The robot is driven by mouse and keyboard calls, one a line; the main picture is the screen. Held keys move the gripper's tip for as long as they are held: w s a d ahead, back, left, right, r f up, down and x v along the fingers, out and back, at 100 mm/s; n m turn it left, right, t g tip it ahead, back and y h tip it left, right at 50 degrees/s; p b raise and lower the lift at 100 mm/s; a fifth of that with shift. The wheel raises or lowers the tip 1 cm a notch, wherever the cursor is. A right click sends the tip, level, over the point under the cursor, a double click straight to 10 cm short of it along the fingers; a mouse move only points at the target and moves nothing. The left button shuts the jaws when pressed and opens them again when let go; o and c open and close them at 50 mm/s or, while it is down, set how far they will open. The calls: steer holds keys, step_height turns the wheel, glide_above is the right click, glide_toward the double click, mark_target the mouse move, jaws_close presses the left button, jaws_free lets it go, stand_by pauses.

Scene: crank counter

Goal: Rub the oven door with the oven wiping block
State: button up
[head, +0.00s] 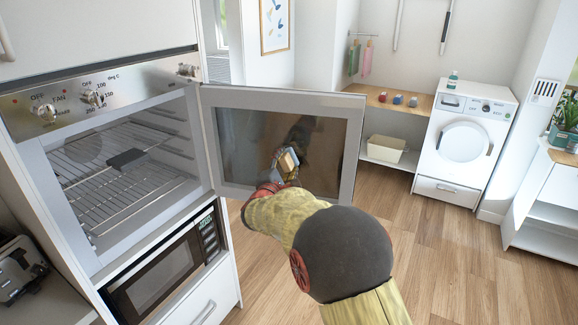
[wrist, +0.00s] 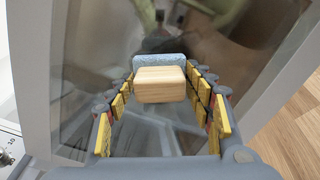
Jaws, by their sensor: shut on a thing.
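The oven door (head: 228,140) stands open, swung out to the right of the oven, with a dark glass panel in a grey frame. It also fills most of the wrist view (wrist: 240,62). My gripper (head: 284,166) is in front of the glass, shut on the oven wiping block. The block shows in the wrist view as a wooden body (wrist: 160,85) with a pale blue pad (wrist: 158,60) on its far side, between my fingers (wrist: 160,88). The pad faces the glass and looks close to it; I cannot tell whether they touch.
The oven (head: 110,175) is open, with wire racks and a dark object (head: 126,159) on one. A microwave (head: 165,275) sits below. A washing machine (head: 464,142) and a wooden shelf (head: 420,107) stand at the back right. The wooden floor between is clear.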

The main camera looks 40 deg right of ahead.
steer(key=shift+w+a+b, duration=0.6)
steer(key=shift+w+a, duration=0.4)
steer(key=shift+w, duration=0.35)
steer(key=shift+w+a+b, duration=0.55)
steer(key=shift+w+a, duration=0.45)
steer(key=shift+w, duration=0.3)
steer(key=shift+f+b, duration=0.8)
steer(key=shift+b, duration=0.15)
steer(key=shift+s+d+b, duration=0.8)
steer(key=shift+s+b, duration=0.3)
steer(key=shift+b, duration=0.1)
steer(key=shift+s+d+b, duration=0.8)
steer(key=shift+s+b, duration=0.25)
steer(key=shift+b, duration=0.1)
steer(key=shift+s+d+r, duration=0.15)
steer(key=shift+s+d, duration=1.05)
steer(key=shift+s, duration=0.3)
steer(key=shift+s+d, duration=0.75)
steer(key=shift+s, duration=0.25)
steer(key=shift+s+d, duration=0.7)
steer(key=shift+s, duration=0.25)
steer(key=shift+a+f, duration=0.1)
steer(key=shift+f, duration=0.75)
steer(key=w+a, duration=0.8)
steer(key=w, duration=0.3)
steer(key=shift+a, duration=0.15)
